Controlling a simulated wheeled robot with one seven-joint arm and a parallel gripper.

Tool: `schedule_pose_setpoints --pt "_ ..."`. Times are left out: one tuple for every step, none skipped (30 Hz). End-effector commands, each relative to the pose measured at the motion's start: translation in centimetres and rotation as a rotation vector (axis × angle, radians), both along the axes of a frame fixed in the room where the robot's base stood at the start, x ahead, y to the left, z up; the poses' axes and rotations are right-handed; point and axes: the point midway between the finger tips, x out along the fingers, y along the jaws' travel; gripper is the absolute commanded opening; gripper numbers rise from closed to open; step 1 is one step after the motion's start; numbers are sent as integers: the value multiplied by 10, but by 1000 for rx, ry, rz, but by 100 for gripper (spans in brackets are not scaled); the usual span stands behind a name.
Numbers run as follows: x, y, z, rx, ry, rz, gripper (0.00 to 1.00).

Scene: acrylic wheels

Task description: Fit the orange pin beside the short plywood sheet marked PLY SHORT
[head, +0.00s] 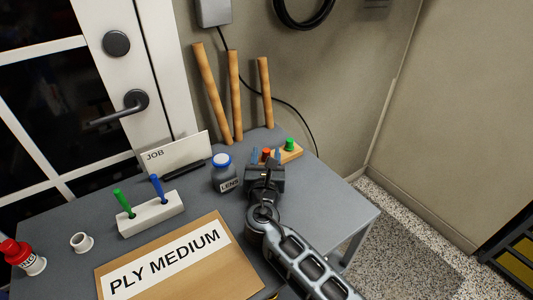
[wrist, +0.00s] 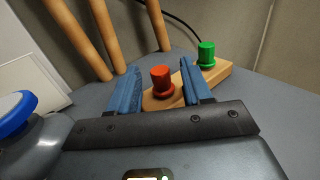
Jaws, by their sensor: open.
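The orange pin, red-orange with a flanged top, stands upright in a wooden block (head: 291,153) at the back of the table; the pin (wrist: 162,82) shows clearly in the wrist view. My gripper (head: 265,160) is open, and its blue fingers (wrist: 159,85) are to the left and right of the pin, with a gap visible on each side. The block (wrist: 220,77) also holds a green pin (wrist: 206,54), right of my right finger. A sheet marked PLY MEDIUM (head: 226,251) lies at the table's front. No PLY SHORT sheet is visible.
A blue-capped LENS jar (head: 226,180) stands close left of my gripper. A white holder (head: 151,218) with green and blue pins, a JOB card (head: 177,153), a white ring (head: 81,242) and a red-capped bottle (head: 20,255) are farther left. Wooden rods (head: 235,95) lean behind.

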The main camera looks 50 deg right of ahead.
Motion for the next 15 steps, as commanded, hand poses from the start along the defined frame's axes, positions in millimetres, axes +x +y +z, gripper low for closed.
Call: schedule_pose_setpoints --pt "5 -6 1 -1 -1 -2 49" --pt "7 -9 1 0 0 -2 49" --pt "9 -13 1 1 -1 -2 49" --pt "11 -14 1 1 -1 -2 49" --pt "12 -16 0 1 -1 -1 49" --pt "14 -17 0 1 -1 0 49" --pt "14 -18 0 1 0 0 49" --pt "14 -18 0 1 0 1 49" --pt "14 -18 0 1 0 1 49" --pt "14 -18 0 1 0 1 49" --pt "14 -18 0 1 0 1 49" --pt "14 -18 0 1 0 1 49" --pt "14 -18 0 1 0 1 49" --pt "14 -18 0 1 0 1 47" --pt "14 -18 0 1 0 1 43"
